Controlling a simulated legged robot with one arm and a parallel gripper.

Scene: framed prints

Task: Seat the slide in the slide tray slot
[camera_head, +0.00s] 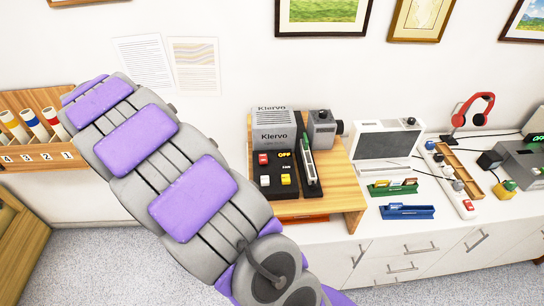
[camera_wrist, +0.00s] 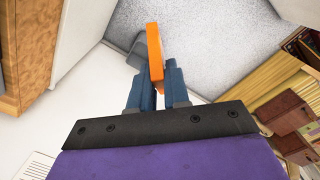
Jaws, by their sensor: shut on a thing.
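My gripper (camera_wrist: 157,72) shows in the wrist view, with its blue-grey fingers shut on a thin orange piece (camera_wrist: 153,48), seen nearly edge-on, which appears to be the slide. It is held above speckled grey floor, clear of other things. In the head view my arm covers the left middle, and the gripper and slide are not visible. The grey slide projector (camera_head: 273,138), marked Klervo, stands on a wooden stand. A narrow dark tray (camera_head: 310,172) with a pale upright insert runs along its right side, probably the slide tray. I cannot make out its slots.
A green rack (camera_head: 392,189) and a blue rack (camera_head: 407,212) stand on the white counter right of the wooden stand (camera_head: 345,190). A lightbox-like panel (camera_head: 387,146), power strip (camera_head: 450,180) and red headphones (camera_head: 472,110) are farther right. A wooden numbered rack (camera_head: 40,153) is left.

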